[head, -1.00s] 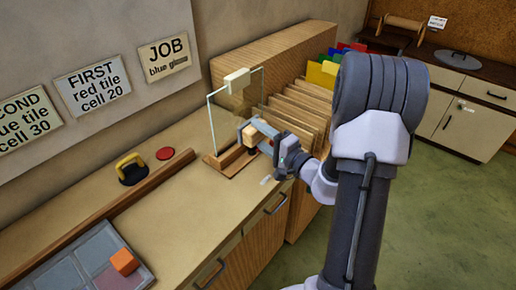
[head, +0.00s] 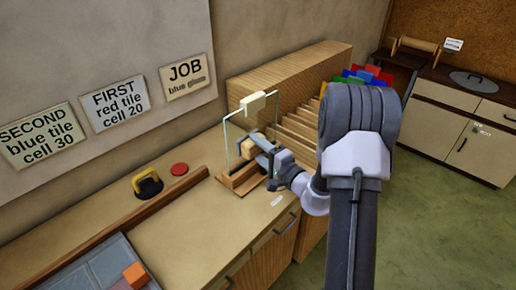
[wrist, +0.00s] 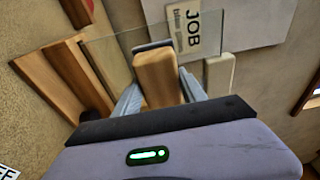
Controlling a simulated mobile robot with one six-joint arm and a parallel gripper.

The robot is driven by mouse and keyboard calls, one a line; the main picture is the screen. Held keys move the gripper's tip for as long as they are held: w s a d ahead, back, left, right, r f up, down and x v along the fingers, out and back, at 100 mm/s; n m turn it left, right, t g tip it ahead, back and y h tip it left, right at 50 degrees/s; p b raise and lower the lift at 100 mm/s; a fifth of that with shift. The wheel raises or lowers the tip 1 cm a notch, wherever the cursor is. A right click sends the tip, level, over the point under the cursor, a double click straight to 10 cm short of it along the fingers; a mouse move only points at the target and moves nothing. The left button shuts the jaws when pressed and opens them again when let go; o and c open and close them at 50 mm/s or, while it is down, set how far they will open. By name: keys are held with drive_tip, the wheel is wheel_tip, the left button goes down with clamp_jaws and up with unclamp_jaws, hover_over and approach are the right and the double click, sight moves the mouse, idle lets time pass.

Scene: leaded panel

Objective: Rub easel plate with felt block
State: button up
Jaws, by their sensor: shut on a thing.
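The easel plate (head: 240,128) is a clear glass pane upright in a wooden easel stand (head: 240,181), with a cream clip (head: 253,103) on its top edge. My gripper (head: 263,148) is shut on the felt block (wrist: 158,75), a wooden block with a dark felt end. The block is in front of the lower part of the pane. In the wrist view the felt end faces the glass and is at or very near it; I cannot tell whether it touches. My arm hides part of the bench behind the gripper.
A wooden rack (head: 300,128) with coloured sheets (head: 365,75) stands close behind the easel. A yellow-handled tool (head: 147,184) and a red disc (head: 179,169) lie to the left. A tray (head: 85,278) with an orange block (head: 136,275) is at front left.

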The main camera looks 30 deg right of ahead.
drive_tip(key=shift+w+a, duration=0.3)
drive_tip(key=shift+w, duration=0.5)
drive_tip(key=shift+w+d+b, duration=0.25)
drive_tip(key=shift+d+b, duration=0.1)
drive_tip(key=shift+d, duration=0.5)
drive_tip(key=shift+w+d+b, duration=0.25)
drive_tip(key=shift+d+b, duration=0.1)
drive_tip(key=shift+d, duration=0.5)
drive_tip(key=shift+w+d+b, duration=0.45)
drive_tip(key=shift+d, duration=0.65)
drive_tip(key=shift+w+d+b, duration=0.45)
drive_tip(key=shift+d, duration=0.65)
drive_tip(key=shift+w+d+b, duration=0.45)
drive_tip(key=shift+d, duration=0.65)
drive_tip(key=shift+b, duration=0.3)
drive_tip(key=shift+f+b, duration=0.1)
drive_tip(key=shift+b, duration=0.2)
drive_tip(key=a+b, duration=0.1)
drive_tip(key=s+a+b, duration=0.1)
drive_tip(key=shift+a, duration=0.4)
drive_tip(key=shift+s+a+b, duration=0.45)
drive_tip(key=shift+a+b, duration=0.3)
drive_tip(key=shift+a, duration=0.45)
drive_tip(key=shift+s+a+b, duration=0.45)
drive_tip(key=shift+a+b, duration=0.3)
drive_tip(key=shift+a, duration=0.5)
drive_tip(key=shift+s+a+b, duration=0.45)
drive_tip(key=shift+a+b, duration=0.3)
drive_tip(key=shift+a, duration=0.45)
